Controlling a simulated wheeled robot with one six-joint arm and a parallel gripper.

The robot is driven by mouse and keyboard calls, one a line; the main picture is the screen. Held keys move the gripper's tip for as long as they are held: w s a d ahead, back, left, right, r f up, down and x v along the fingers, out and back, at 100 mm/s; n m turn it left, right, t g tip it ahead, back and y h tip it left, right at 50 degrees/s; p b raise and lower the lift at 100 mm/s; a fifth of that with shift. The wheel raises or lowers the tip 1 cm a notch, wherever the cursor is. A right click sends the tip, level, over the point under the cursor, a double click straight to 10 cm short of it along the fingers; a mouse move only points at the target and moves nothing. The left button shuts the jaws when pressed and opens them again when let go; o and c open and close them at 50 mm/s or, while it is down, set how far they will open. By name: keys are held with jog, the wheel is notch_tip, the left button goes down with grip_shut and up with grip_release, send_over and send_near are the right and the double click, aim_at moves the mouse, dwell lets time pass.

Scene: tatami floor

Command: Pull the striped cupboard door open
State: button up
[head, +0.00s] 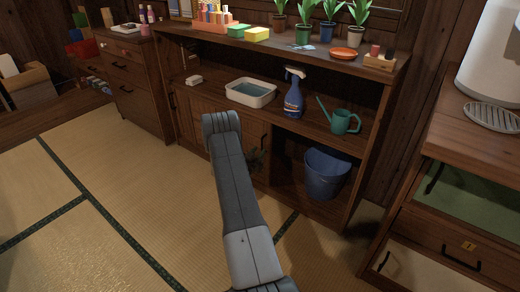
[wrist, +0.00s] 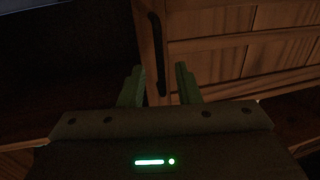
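The wooden cupboard door with striped slats (head: 196,119) is in the lower left of the long shelf unit and looks shut. My arm hides much of its front. Its dark vertical bar handle (head: 264,143) shows just right of my arm. In the wrist view, the slatted door front (wrist: 235,50) fills the right side, and the handle (wrist: 157,55) runs down its edge. My gripper (wrist: 158,80) is open, one green finger on each side of the handle's lower end in the picture. I cannot tell whether the fingers touch it. In the head view my gripper (head: 254,160) is dark and partly hidden.
An open compartment right of the door holds a blue bucket (head: 326,174). Above are a white basin (head: 251,93), a spray bottle (head: 293,95) and a watering can (head: 340,118). A drawer cabinet (head: 440,235) stands at right. The tatami floor (head: 140,190) at left is clear.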

jog(key=p+v, duration=0.3)
jog(key=v, duration=0.8)
jog(key=b+x, duration=0.4)
jog(key=x, duration=0.9)
jog(key=shift+w+d, duration=0.2)
jog(key=shift+w, duration=0.1)
